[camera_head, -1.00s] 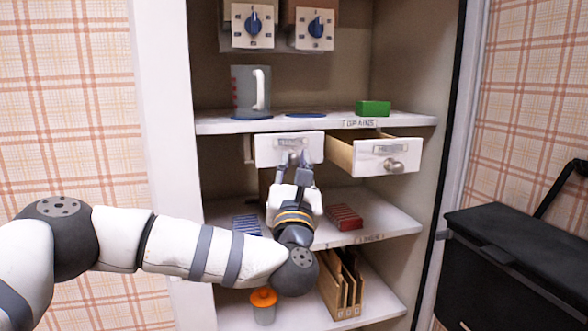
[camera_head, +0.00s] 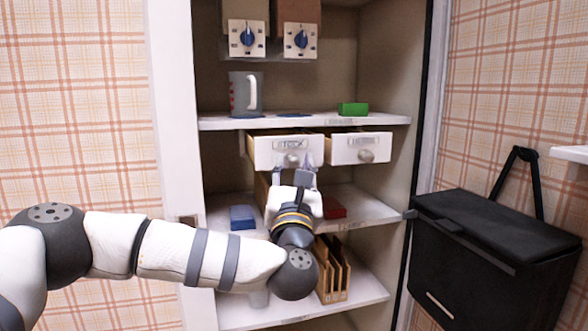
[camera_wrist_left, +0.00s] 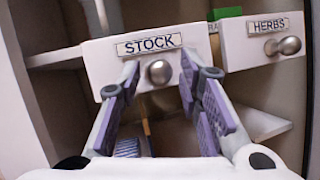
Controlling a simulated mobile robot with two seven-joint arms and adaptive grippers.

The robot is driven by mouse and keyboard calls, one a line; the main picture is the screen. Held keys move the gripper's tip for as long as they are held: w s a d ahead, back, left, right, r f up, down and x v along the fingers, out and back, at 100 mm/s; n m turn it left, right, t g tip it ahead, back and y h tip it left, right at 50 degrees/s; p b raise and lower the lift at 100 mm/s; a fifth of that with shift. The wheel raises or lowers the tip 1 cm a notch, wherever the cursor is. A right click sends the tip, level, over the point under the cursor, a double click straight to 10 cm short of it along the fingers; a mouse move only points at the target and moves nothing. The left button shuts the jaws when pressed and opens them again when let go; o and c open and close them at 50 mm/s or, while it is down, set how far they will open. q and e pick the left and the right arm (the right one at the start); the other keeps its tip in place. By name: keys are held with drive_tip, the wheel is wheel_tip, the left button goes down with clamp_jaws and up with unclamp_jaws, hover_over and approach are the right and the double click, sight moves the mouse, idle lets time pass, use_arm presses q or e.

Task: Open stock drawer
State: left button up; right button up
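The stock drawer (camera_head: 274,151), a white front labelled STOCK in the left wrist view (camera_wrist_left: 105,64), is partly out of the cabinet, with its brown inside showing above the front. Its round metal knob (camera_wrist_left: 159,72) is at the middle of the front. My left gripper (camera_head: 294,172) is at this knob. In the left wrist view its fingertips (camera_wrist_left: 158,80) stand apart, one on each side of the knob, with visible gaps. I cannot tell whether either finger touches it. My right gripper is not in view.
The herbs drawer (camera_head: 344,153) to the right is also partly out. Above are a mug (camera_head: 236,95) and a green box (camera_head: 353,109). A black bin (camera_head: 490,262) stands at right.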

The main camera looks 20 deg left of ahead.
use_arm(q)
drive_tip(key=v, duration=1.2)
